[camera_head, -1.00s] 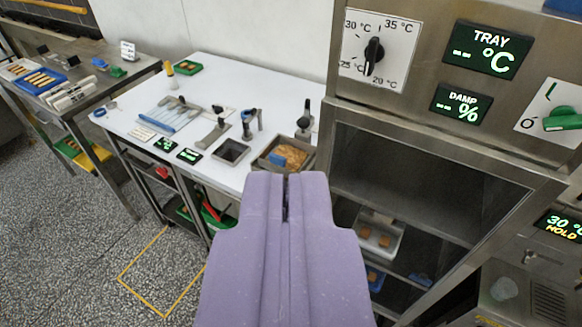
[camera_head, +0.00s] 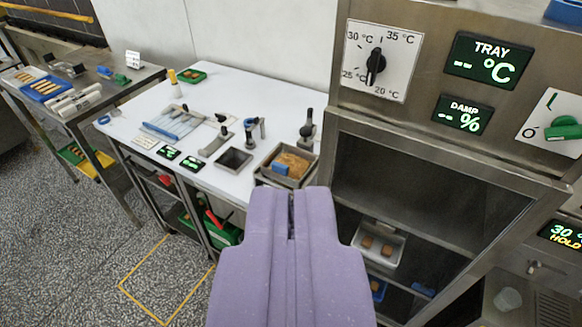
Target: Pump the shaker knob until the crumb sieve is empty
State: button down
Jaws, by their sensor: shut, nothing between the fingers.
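A grey box of brown crumbs (camera_head: 259,178), apparently the crumb sieve, stands at the right end of the white table. A black knob on a grey upright fitting (camera_head: 307,131), likely the shaker knob, stands just behind the box. My purple gripper (camera_head: 291,191) is shut and empty. Its tips appear just below the box in the picture and partly cover its front. I see no contact with the knob, and cannot judge the distance.
A steel cabinet (camera_head: 450,150) with an open front fills the right, with a dial (camera_head: 375,62) above. The white table (camera_head: 215,85) holds a dark empty tray (camera_head: 234,159), tools and small displays. A steel bench (camera_head: 125,85) stands left. Speckled floor (camera_head: 70,240) is open at lower left.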

aim_at(306, 132)
jog(key=i+j, duration=0.2)
jog(key=i, duration=0.2)
jog(key=i+j, duration=0.25)
jog(key=i, duration=0.2)
jog(key=i+j, duration=0.2)
jog(key=i, duration=0.2)
jog(key=i+j, duration=0.2)
jog(key=i, duration=0.25)
jog(key=i+j, duration=0.2)
jog(key=i, duration=0.2)
jog(key=j+u, duration=0.05)
